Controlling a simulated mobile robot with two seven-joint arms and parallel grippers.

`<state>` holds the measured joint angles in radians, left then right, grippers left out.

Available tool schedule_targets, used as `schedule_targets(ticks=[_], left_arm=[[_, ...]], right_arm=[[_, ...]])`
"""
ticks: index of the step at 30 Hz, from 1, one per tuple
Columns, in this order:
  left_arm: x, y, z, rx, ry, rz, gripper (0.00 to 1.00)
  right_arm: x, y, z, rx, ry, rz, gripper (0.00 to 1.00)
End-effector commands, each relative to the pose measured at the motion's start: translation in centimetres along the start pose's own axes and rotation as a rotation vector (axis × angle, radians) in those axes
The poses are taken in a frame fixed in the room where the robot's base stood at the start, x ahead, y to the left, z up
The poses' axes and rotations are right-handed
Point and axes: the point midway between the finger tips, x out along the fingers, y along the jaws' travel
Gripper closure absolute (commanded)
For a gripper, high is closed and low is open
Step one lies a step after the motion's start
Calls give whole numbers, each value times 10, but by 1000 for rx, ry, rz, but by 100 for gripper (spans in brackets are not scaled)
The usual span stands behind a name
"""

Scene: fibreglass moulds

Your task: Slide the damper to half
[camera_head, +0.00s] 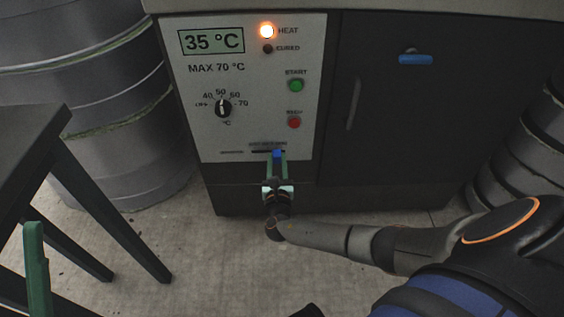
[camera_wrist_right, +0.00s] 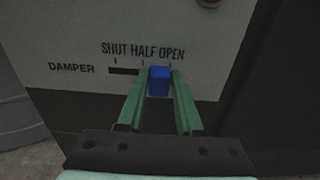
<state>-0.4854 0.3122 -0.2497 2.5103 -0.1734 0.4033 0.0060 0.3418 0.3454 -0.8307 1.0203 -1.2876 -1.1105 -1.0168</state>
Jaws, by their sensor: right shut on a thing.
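The damper's blue knob (camera_wrist_right: 159,81) sits in a dark horizontal slot (camera_wrist_right: 124,71) under the words SHUT, HALF and OPEN. In the right wrist view the knob stands between the HALF and OPEN marks. My right gripper (camera_wrist_right: 159,90) is shut on the knob, one green finger on each side. In the head view the knob (camera_head: 277,154) and my right gripper (camera_head: 277,160) show at the bottom of the control panel. One green finger of my left gripper (camera_head: 37,270) shows at the lower left; its other finger is not visible.
The panel (camera_head: 205,135) has a 35 °C display, a lit HEAT lamp (camera_head: 266,31), a dial (camera_head: 223,107), a green START button (camera_head: 296,85) and a red button (camera_head: 294,122). A dark door with a blue handle (camera_head: 416,59) is right. A dark table (camera_head: 30,135) and drums flank the cabinet.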

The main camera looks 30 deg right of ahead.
Motion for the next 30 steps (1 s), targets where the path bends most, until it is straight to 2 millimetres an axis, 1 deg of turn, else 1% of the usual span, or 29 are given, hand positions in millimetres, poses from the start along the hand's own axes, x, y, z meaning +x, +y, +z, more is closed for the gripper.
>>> schedule_targets(ticks=[1,4,12,13,18,21,30], left_arm=[[-4,2,4,2,-2,1,50],[-6,4,7,8,-5,4,50],[-5,4,6,6,-6,3,50],[-5,4,6,6,-6,3,50],[-5,4,6,5,-7,3,50],[-5,4,6,4,-7,2,50],[-5,4,6,3,-7,3,50]], right_arm=[[1,10,-2,6,-1,1,100],[1,24,-1,4,0,2,100],[2,25,2,2,-1,1,100],[2,25,2,2,-1,1,63],[1,25,1,2,0,2,44],[1,25,1,1,0,2,35],[1,25,1,1,1,2,35]])
